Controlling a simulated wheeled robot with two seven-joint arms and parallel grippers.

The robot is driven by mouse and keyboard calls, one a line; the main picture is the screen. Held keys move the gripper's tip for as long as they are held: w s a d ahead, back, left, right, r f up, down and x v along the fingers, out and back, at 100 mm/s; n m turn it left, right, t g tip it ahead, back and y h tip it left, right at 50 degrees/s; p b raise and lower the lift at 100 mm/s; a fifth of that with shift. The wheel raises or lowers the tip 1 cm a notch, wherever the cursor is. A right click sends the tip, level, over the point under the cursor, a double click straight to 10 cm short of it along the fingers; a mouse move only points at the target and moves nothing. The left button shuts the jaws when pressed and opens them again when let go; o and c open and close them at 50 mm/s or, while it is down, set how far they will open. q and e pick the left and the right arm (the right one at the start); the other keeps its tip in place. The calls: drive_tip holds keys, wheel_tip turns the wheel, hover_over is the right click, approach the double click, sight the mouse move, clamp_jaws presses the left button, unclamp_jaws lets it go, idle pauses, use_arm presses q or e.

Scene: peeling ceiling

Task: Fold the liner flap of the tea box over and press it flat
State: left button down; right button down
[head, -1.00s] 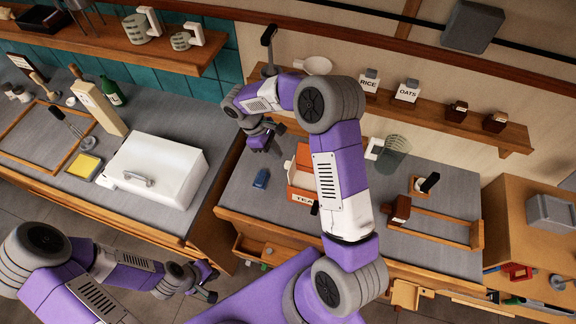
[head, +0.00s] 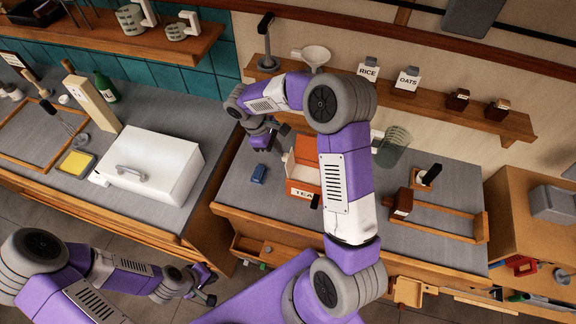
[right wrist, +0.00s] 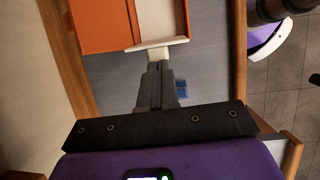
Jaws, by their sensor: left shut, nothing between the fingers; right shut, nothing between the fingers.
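The tea box (head: 302,189) is orange with a white label and stands open on the grey counter, partly hidden by my right arm in the head view. In the right wrist view the orange box (right wrist: 106,26) has a pale inside, and a white liner flap (right wrist: 162,43) sticks out over its near edge. My right gripper (head: 268,146) is shut and empty beside the box's left side. In the right wrist view its fingertips (right wrist: 158,66) are at the flap's tab; I cannot tell whether they touch. My left gripper (head: 208,288) is shut and empty, low at the left, away from the box.
A small blue object (head: 258,174) lies on the counter left of the box. A shelf (head: 430,105) with jars runs behind.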

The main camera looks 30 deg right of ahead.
drive_tip(key=shift+g, duration=0.6)
drive_tip(key=s+f, duration=0.2)
drive_tip(key=f, duration=0.2)
drive_tip(key=shift+s+d+f, duration=0.15)
drive_tip(key=shift+s+d, duration=0.15)
drive_tip(key=shift+s, duration=0.1)
wheel_tip(320, 180, up, 7)
drive_tip(key=p, duration=0.5)
hover_over(289, 170)
drive_tip(key=w, duration=0.3)
drive_tip(key=shift+s+d+f, duration=0.1)
drive_tip(key=shift+d, duration=0.2)
drive_tip(key=shift+a, duration=0.1)
drive_tip(key=shift+a+r, duration=0.2)
drive_tip(key=shift+a, duration=0.1)
drive_tip(key=shift+d, duration=0.2)
